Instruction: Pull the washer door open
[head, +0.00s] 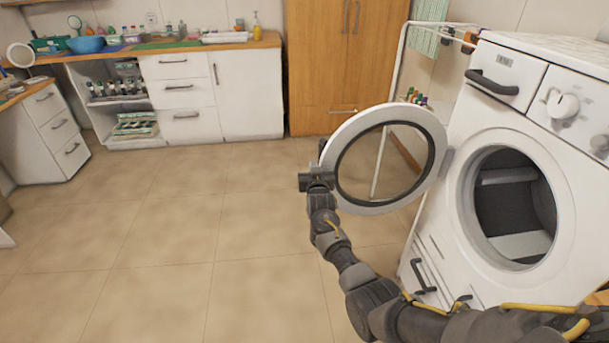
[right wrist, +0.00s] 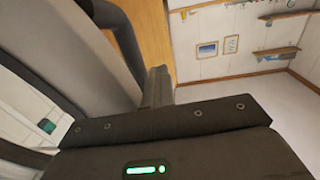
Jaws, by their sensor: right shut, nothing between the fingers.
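The white washer (head: 505,165) stands at the right in the head view. Its round door (head: 421,133), a white ring with a dark inner rim and clear glass, is swung wide open to the left of the drum opening (head: 515,205). My right gripper (head: 317,168) is at the door's outer left edge, shut with nothing held. The head view does not settle whether it touches the rim. The right wrist view shows the dark gripper body (right wrist: 170,135) close up beside a large grey surface that I cannot identify for sure. My left gripper is not in view.
A wooden cabinet (head: 335,65) stands behind the door, with a white drying rack (head: 402,50) beside the washer. A counter with white drawers (head: 180,95) runs along the back left. The tiled floor (head: 190,230) at left and centre is clear.

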